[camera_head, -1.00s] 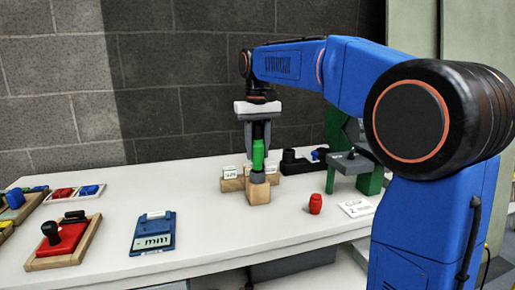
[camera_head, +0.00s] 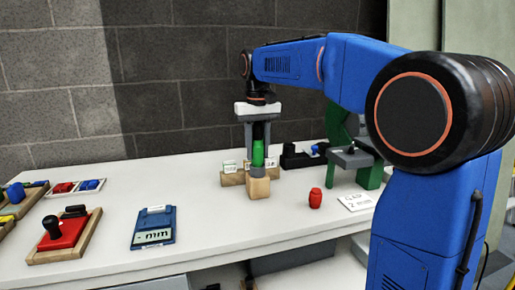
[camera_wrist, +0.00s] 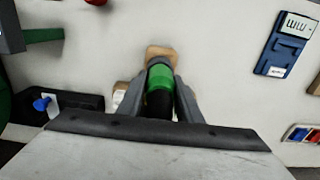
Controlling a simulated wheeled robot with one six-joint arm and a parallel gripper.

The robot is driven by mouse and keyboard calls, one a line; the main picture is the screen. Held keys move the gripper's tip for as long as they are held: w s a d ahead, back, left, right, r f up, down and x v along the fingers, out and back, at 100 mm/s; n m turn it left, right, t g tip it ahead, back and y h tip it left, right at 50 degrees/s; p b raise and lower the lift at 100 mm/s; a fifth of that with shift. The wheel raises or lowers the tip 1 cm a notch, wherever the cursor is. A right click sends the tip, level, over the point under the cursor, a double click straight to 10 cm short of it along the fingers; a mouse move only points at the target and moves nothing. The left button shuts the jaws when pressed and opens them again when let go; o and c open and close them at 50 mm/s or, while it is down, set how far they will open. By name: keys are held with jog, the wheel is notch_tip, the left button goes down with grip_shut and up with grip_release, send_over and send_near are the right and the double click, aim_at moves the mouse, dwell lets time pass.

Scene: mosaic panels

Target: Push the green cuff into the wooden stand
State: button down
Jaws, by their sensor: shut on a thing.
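The green cuff (camera_head: 258,154) is upright between the fingers of my gripper (camera_head: 258,160), with a dark part above it. The wooden stand (camera_head: 259,188) is a light block on the table directly below, with a grey ring-like part on its top. The cuff's lower end meets this grey part; how deep it sits cannot be told. In the wrist view my gripper (camera_wrist: 160,98) is shut on the green cuff (camera_wrist: 161,76), and the wooden stand (camera_wrist: 160,51) shows just beyond it, partly hidden.
Wooden blocks with small labels (camera_head: 231,173) stand behind the stand. A red barrel-shaped piece (camera_head: 315,198) and a gap card (camera_head: 356,202) lie to the right, near a green and grey device (camera_head: 352,158). A blue mm gauge (camera_head: 154,227) and red-topped tray (camera_head: 66,236) are left.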

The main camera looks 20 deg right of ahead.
jog(key=shift+f, duration=0.6)
jog(key=c, duration=1.2)
grip_release()
notch_tip(320, 180, up, 16)
jog(key=s+d+f+t, duration=0.1)
jog(key=s+d+f, duration=0.1)
jog(key=s+f, duration=0.55)
jog(key=s+d+f+t, duration=0.25)
jog(key=s+f, duration=0.25)
jog(key=s, duration=0.6)
jog(key=shift+t, duration=0.65)
jog(key=s+f, duration=0.5)
jog(key=f, duration=0.2)
jog(key=s+d+f, duration=0.1)
jog(key=s+f, duration=0.4)
jog(key=f, duration=0.1)
jog(key=s+d+f, duration=0.1)
jog(key=s+f, duration=0.4)
jog(key=f, duration=0.2)
jog(key=shift+d+f, duration=0.25)
jog(key=shift+f, duration=0.1)
